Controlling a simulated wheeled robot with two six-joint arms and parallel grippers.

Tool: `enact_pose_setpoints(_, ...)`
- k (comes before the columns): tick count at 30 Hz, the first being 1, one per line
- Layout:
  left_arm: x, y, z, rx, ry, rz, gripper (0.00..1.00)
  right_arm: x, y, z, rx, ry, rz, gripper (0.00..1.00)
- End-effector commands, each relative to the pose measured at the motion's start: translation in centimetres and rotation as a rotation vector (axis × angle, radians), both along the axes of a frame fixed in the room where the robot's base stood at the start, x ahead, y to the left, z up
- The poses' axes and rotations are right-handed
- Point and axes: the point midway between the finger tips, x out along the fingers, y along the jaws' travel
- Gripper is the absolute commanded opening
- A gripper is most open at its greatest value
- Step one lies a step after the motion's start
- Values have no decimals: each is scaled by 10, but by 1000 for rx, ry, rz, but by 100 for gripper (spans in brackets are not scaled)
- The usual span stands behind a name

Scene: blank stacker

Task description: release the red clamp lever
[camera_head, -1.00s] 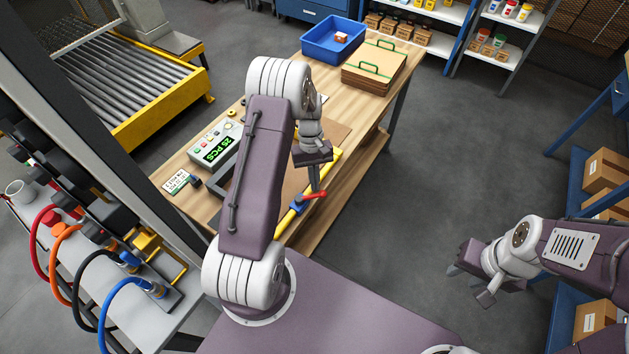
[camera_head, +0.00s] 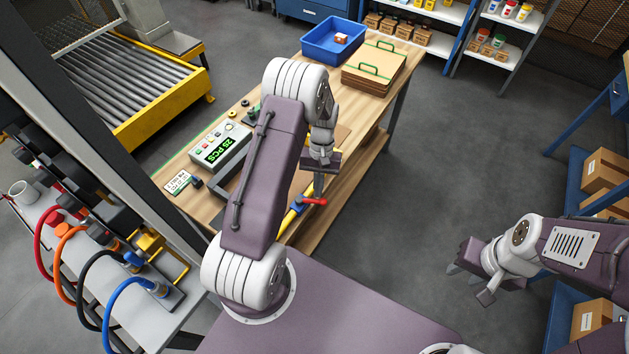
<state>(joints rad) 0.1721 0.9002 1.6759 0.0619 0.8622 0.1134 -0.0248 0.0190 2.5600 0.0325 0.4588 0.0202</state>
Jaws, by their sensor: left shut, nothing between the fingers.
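The red clamp lever (camera_head: 315,201) sits on a blue clamp body (camera_head: 297,207) at the near right edge of the wooden bench, beside a yellow bar (camera_head: 287,221). It points to the right, roughly level in the picture. My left gripper (camera_head: 319,193) points down at the lever, its shut fingertips just over or against it; contact is not clear. Nothing shows between its fingers. My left arm hides part of the bench and the yellow bar. My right gripper (camera_head: 471,284) is open and empty over the floor at the right, far from the clamp.
A counter box reading "25 PCS" (camera_head: 218,147) stands on the bench, left of my arm. A blue bin (camera_head: 322,50) and stacked boards with green handles (camera_head: 366,84) are at the bench's far end. Grey floor (camera_head: 450,150) lies open to the right.

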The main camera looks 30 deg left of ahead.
Motion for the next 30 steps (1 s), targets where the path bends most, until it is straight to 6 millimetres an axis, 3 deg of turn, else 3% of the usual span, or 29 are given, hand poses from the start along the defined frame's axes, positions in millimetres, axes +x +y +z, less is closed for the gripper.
enact_pose_setpoints(15,-26,-17,2,-2,3,-493,0,0,0,17,0,0,0,36)
enact_pose_setpoints(30,-53,-19,1,-3,1,-945,0,0,0,26,0,0,0,36)
